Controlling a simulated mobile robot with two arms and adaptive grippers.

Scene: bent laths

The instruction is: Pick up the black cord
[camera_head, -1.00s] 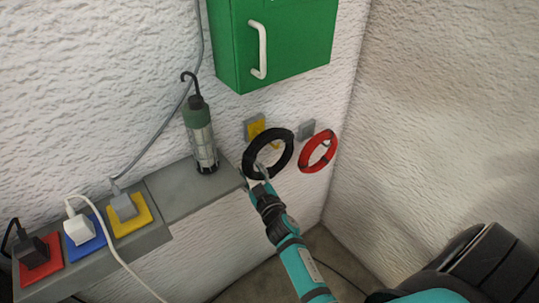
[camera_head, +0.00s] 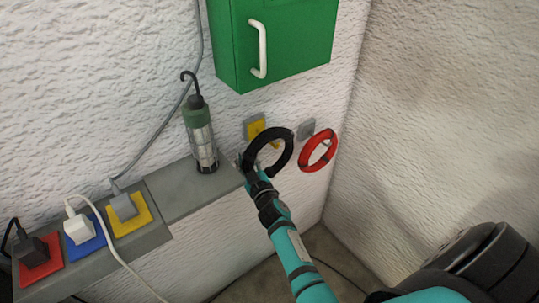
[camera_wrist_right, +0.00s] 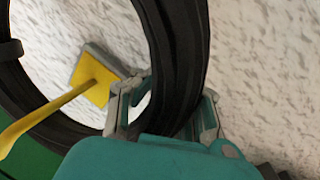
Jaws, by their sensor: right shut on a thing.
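The black cord (camera_head: 283,138) is a thick coil that hangs at a yellow hook plate (camera_head: 254,127) on the wall. My right gripper (camera_head: 246,166) is shut on the lower left part of the coil. In the right wrist view the coil (camera_wrist_right: 176,60) passes between the two fingers (camera_wrist_right: 165,112). The yellow hook (camera_wrist_right: 65,108) there reaches out through the ring and crosses in front of its far side. My left gripper is not in view.
A red coil (camera_head: 308,163) hangs just to the right by a grey plate (camera_head: 306,129). A work lamp (camera_head: 201,140) stands on the grey ledge (camera_head: 180,190). A green cabinet (camera_head: 295,50) is above. Plugs sit in red, blue and yellow sockets at the left.

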